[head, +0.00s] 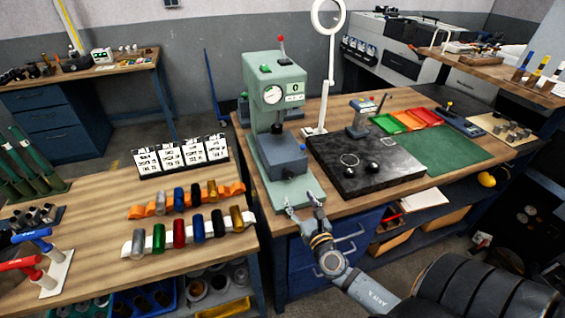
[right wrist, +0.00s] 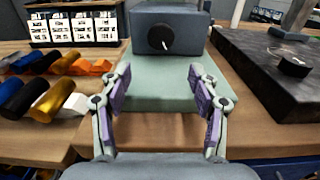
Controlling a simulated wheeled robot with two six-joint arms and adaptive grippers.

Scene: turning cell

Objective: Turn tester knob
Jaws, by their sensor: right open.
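The green tester (head: 275,85) stands on the wooden bench, with a dial gauge and a small display on its head. Its dark grey lower block carries a round black knob (head: 288,173) on the front face. In the right wrist view the knob (right wrist: 160,37) shows a pale mark toward its lower right. My right gripper (head: 301,205) is open and empty, low over the front of the tester's base. In the right wrist view its fingers (right wrist: 158,85) stand apart, short of the knob and not touching it. My left gripper is not in view.
A black stone plate (head: 365,180) with a ring and two dark knobs lies right of the tester. Left, another bench holds coloured cylinders (head: 179,231) in racks. A magnifier lamp (head: 328,60) rises behind. Bare wood lies along the bench front.

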